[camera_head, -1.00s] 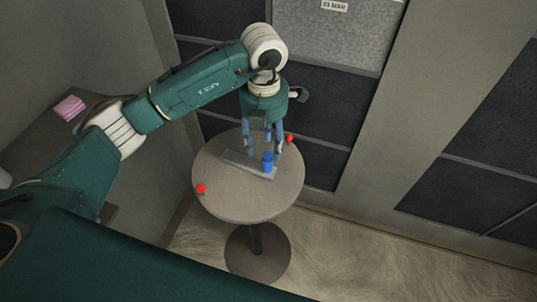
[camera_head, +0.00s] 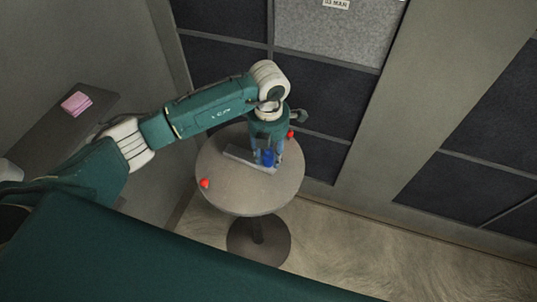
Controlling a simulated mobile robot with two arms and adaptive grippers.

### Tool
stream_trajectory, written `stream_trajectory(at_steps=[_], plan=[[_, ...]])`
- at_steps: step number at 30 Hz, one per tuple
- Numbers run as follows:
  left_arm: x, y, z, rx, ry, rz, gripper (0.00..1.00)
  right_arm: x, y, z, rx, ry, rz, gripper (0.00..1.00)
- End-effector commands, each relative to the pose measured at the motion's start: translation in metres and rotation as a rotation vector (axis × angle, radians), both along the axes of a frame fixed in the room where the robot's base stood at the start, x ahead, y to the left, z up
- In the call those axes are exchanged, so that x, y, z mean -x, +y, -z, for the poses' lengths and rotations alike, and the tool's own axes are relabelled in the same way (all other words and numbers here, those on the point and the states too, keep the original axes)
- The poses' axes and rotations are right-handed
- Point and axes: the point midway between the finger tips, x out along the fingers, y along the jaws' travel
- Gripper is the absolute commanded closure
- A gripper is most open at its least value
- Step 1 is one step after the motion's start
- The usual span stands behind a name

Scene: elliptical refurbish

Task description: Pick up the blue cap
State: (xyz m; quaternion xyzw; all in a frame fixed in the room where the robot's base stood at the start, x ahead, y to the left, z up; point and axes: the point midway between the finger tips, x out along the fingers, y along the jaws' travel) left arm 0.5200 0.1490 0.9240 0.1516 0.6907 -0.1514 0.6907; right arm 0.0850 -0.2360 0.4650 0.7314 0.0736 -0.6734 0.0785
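The blue cap (camera_head: 268,158) stands upright on a flat grey strip (camera_head: 240,155) on the round table (camera_head: 245,195). My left gripper (camera_head: 267,158) reaches down over it from above. Its fingers straddle the cap, one to the left and one to the right. Whether they touch the cap is too small to tell. The upper part of the cap is partly hidden by the gripper. My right gripper is not in view.
One red object (camera_head: 205,183) lies at the table's left edge and another red object (camera_head: 291,134) at its back right. A pink block (camera_head: 76,103) lies on a dark side surface at the left. Dark panels (camera_head: 325,110) stand close behind the table.

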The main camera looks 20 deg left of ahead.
Motion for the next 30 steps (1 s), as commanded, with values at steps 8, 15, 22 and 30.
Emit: stream_trajectory(at_steps=[8, 15, 22, 30], plan=[[0.0, 0.0, -0.001, 0.0, 0.0, 0.0, 0.89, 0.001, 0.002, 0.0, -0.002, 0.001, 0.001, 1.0], [0.0, 0.0, -0.002, 0.0, -0.001, -0.001, 0.89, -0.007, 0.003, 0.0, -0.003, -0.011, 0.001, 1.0], [-0.002, 0.0, -0.02, 0.001, -0.004, 0.0, 0.89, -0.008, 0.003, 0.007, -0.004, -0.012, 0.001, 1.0], [-0.002, 0.0, -0.073, 0.002, -0.007, 0.0, 0.89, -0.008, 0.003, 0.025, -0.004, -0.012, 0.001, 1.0]])
